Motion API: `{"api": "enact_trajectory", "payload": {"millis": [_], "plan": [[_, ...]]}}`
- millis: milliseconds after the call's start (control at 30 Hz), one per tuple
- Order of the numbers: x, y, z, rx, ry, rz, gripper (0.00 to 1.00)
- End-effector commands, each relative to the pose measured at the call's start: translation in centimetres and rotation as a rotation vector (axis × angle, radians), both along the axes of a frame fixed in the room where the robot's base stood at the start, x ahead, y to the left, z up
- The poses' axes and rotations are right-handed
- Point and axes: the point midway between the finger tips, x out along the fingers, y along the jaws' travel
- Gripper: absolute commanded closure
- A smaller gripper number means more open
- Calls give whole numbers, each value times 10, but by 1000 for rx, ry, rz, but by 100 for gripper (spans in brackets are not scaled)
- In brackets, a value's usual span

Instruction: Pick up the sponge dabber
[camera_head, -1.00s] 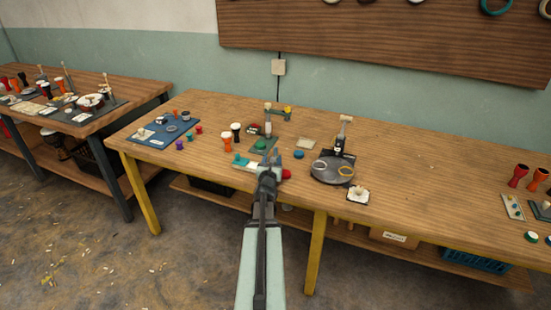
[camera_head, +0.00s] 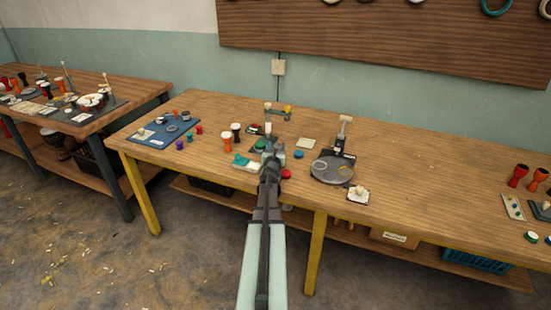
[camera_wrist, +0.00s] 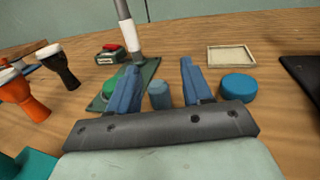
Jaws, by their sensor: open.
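My gripper (camera_head: 270,152) is open over the front middle of the wooden table. In the wrist view its two blue fingers (camera_wrist: 158,70) are spread apart. A short blue-grey cylinder (camera_wrist: 158,95) stands upright in the gap between them, with room on both sides. It may be the sponge dabber, but its top shows no clear sponge and I cannot be sure. In the head view my gripper hides it. A wider, lower blue round piece (camera_wrist: 238,87) sits just right of the fingers; it also shows in the head view (camera_head: 299,154).
A green stand base (camera_wrist: 100,102) with a grey and white post (camera_wrist: 130,35) is close behind the left finger. Orange (camera_wrist: 22,95) and black (camera_wrist: 60,66) goblet drums stand left. A shallow cream tray (camera_wrist: 231,47) lies behind right. A grey turntable (camera_head: 331,172) is farther right.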

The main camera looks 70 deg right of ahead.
Motion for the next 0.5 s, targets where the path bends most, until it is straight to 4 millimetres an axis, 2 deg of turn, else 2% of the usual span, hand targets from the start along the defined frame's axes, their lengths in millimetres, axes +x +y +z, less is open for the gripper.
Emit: {"api": "enact_trajectory", "payload": {"millis": [100,500], "plan": [[0,1,0,0,0,0,52],[0,1,0,0,0,0,90]]}}
